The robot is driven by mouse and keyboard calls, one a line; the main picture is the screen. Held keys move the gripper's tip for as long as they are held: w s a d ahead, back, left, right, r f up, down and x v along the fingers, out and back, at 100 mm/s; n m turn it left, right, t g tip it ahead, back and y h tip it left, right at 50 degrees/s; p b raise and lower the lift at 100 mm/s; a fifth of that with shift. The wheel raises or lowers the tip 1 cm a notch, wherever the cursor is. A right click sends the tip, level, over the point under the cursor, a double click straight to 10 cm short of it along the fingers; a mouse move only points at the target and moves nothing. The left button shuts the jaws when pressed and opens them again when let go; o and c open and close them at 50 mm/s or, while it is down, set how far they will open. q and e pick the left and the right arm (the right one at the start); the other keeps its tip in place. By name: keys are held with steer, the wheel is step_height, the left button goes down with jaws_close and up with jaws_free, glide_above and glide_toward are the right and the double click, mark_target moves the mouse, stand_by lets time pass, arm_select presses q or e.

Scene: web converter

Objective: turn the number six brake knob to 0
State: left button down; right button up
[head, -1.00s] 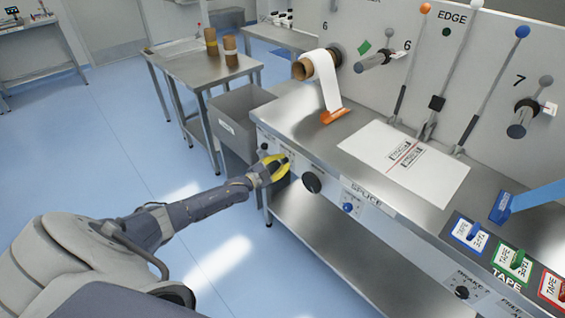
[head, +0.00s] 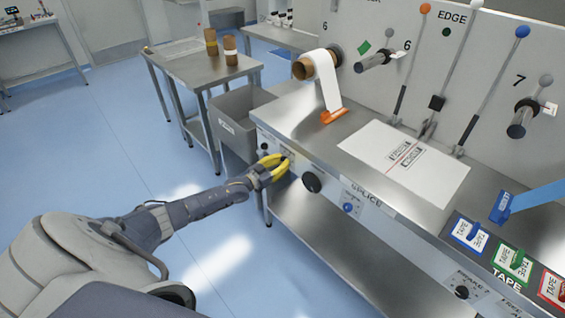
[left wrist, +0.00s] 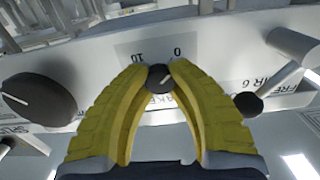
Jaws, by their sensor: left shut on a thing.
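The brake knob (left wrist: 160,78) is a small dark round knob on the machine's front panel. A white pointer line on it slants toward the upper right in the left wrist view. A plate (left wrist: 155,50) above it there carries upside-down 10 and 0 marks, with 0 on the right. My left gripper (head: 285,163) has yellow fingers, which also show in the left wrist view (left wrist: 159,72). Its fingertips are shut on the knob, one on each side. The lettering beside the knob is partly hidden by the fingers. My right gripper is not in view.
A larger black knob (head: 312,182) sits right of my gripper on the same panel; it also shows in the left wrist view (left wrist: 40,99). A smaller dark knob (left wrist: 248,104) is close on the other side. A grey bin (head: 236,125) stands beside the panel's left end.

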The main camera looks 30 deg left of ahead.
arm_select(q)
steer(key=shift+n, duration=0.4)
steer(key=c, duration=1.1)
jaws_free()
steer(key=shift+o, duration=0.2)
steer(key=v, duration=1.2)
